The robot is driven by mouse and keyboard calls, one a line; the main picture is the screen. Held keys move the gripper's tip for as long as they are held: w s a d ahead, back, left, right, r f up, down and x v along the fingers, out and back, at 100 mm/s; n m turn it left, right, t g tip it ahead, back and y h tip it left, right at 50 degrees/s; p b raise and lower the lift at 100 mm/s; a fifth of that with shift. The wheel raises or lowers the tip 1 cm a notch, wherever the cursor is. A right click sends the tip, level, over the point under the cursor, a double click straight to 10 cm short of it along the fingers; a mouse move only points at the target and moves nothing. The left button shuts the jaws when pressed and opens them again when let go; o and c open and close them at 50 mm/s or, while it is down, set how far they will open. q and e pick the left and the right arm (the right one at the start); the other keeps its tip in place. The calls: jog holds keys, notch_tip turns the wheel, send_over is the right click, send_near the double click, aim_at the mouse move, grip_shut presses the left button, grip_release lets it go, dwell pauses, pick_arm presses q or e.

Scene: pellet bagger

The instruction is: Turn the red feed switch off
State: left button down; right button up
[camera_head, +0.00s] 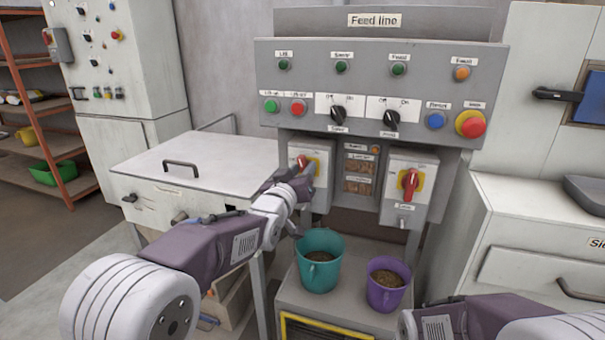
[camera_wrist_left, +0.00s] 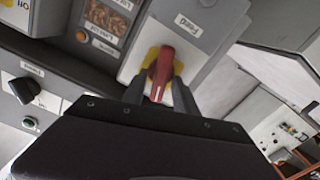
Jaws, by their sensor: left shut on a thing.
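The red feed switch (camera_head: 302,161) is a red rotary handle on a yellow plate, on a white box at the panel's lower left. In the left wrist view, the red handle (camera_wrist_left: 161,72) stands between my fingers, under a label reading Feed. My left gripper (camera_wrist_left: 158,92) is shut on this handle. In the head view my left gripper (camera_head: 303,172) reaches the box and partly hides the switch. The handle looks slightly tilted; its exact angle is hard to tell. My right arm shows at the lower right, with its gripper out of view.
A second red rotary switch (camera_head: 410,183) is on a similar box to the right. Above is the Feed line panel (camera_head: 380,55) with knobs, lamps and a red stop button (camera_head: 470,124). A teal bucket (camera_head: 319,272) and a purple bucket (camera_head: 386,295) of pellets stand below.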

pick_arm(q)
jog(key=n, duration=0.3)
jog(key=shift+a+f+n+b, duration=0.1)
jog(key=shift+f+n+b, duration=0.05)
jog(key=shift+n+b, duration=0.2)
jog(key=n, duration=0.3)
jog(key=shift+a+n, duration=0.1)
jog(key=shift+n, duration=0.15)
jog(key=n, duration=0.3)
jog(key=shift+f+n+b, duration=0.15)
jog(key=shift+n+b, duration=0.15)
jog(key=shift+b, duration=0.05)
jog(key=shift+w+f+n, duration=0.1)
jog(key=shift+f+n, duration=0.05)
jog(key=shift+n, duration=1.75)
jog(key=c, duration=1.3)
grip_release()
jog(key=shift+a, duration=0.1)
